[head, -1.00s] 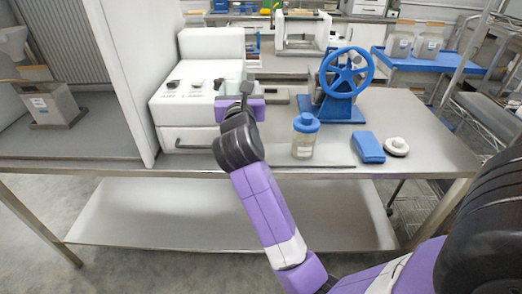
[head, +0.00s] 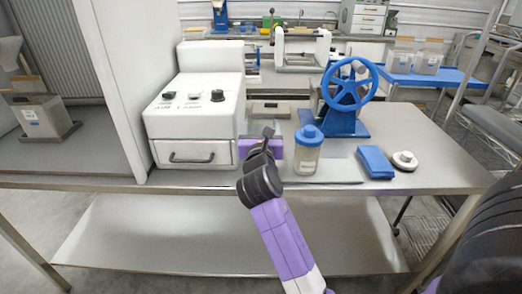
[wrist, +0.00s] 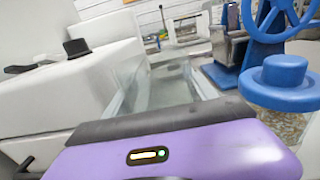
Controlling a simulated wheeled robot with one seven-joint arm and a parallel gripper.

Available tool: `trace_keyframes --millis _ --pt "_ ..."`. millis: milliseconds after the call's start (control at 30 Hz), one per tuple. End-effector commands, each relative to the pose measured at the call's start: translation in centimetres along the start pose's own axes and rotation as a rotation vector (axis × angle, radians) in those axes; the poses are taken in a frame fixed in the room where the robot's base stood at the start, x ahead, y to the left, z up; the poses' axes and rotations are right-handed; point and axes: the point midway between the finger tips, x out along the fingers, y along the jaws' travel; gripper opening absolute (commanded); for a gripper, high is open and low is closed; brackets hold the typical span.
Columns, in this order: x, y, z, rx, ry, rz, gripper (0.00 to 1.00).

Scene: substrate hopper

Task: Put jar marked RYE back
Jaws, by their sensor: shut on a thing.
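My gripper (head: 276,148) is low over the bench, just left of a clear jar with a blue lid (head: 307,152). The jar stands upright on the bench and its label is too small to read. Its blue lid also shows at the right of the wrist view (wrist: 285,80), apart from the gripper's purple body. My gripper is shut on a clear-walled thing (wrist: 118,92), seen just beyond the purple body in the wrist view. Its shape is partly hidden and no RYE mark shows on it. In the head view I cannot make it out behind the arm.
A white machine with knobs (head: 195,110) stands left of my gripper. A blue handwheel device (head: 345,115) stands behind the blue-lidded jar. A blue pouch (head: 375,162) and a white round piece (head: 404,160) lie to the right. Labelled clear containers (head: 428,62) stand on a blue shelf.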

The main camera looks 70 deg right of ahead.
Motion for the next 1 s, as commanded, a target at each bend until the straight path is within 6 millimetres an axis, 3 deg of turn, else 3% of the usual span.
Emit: trace_keyframes --millis 167,467,933,967,1000 --pt "0.0 0.0 -1.4 0.0 0.001 0.001 0.01" --pt "0.0 0.0 -6.0 -0.002 0.002 0.0 0.01" --pt "0.0 0.0 -6.6 0.0 0.0 0.001 0.01" --pt "0.0 0.0 -6.7 0.0 0.0 0.001 0.68" --pt "0.0 0.0 -6.6 0.0 0.0 0.001 0.76"
